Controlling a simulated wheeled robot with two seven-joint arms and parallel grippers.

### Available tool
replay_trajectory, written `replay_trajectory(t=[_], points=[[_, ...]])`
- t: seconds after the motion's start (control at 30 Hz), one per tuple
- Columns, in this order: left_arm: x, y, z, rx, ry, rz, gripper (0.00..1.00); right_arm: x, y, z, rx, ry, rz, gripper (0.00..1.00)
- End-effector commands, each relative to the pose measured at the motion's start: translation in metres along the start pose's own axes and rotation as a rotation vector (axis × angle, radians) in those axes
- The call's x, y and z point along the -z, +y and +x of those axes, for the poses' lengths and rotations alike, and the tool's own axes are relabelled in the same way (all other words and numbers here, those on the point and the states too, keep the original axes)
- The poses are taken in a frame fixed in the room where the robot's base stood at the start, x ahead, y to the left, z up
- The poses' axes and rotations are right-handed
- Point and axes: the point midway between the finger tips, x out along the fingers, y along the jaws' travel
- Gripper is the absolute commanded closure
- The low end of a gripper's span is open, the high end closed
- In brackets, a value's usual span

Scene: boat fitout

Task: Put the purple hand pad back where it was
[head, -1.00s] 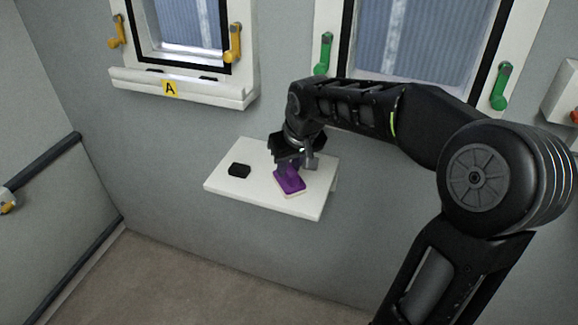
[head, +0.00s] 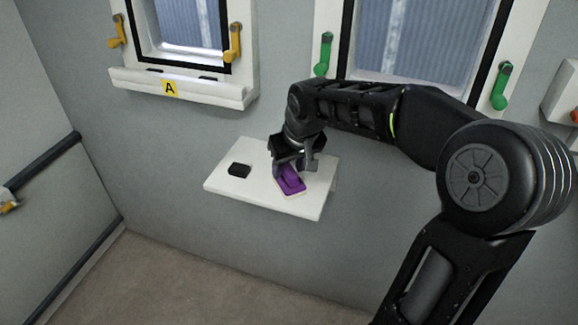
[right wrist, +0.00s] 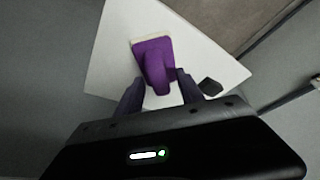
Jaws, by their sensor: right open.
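The purple hand pad (head: 291,184) rests on the small white wall shelf (head: 262,194), right of its middle, with a pale underside edge. My right gripper (head: 293,172) is just above and behind it, pointing down, and partly hides its handle. In the right wrist view the pad (right wrist: 153,58) lies on the shelf (right wrist: 112,60), its handle reaching back between my open fingers (right wrist: 160,92). The fingers stand on either side of the handle, and a gap shows on the left side. My left gripper is not in view.
A small black block (head: 239,170) lies on the shelf left of the pad; the wrist view shows it too (right wrist: 211,87). A window with yellow latches and a sill marked A (head: 170,88) is above left. A window with green latches (head: 323,54) is above right.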

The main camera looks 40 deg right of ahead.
Motion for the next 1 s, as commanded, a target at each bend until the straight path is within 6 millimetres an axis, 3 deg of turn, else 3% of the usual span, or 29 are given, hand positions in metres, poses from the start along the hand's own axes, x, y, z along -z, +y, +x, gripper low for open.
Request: replay_trajectory(t=[0.17, 0.63, 0.8, 1.0], points=[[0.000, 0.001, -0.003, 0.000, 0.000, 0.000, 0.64, 0.002, 0.000, -0.015, -0.001, 0.003, 0.000, 0.55], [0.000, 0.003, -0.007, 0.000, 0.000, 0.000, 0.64, 0.002, 0.000, -0.106, 0.000, 0.004, 0.000, 0.55], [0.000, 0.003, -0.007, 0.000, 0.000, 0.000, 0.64, 0.001, 0.000, -0.121, 0.000, 0.001, 0.000, 0.55], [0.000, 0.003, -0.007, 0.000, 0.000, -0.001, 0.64, 0.001, 0.000, -0.122, 0.000, 0.000, 0.000, 0.55]])
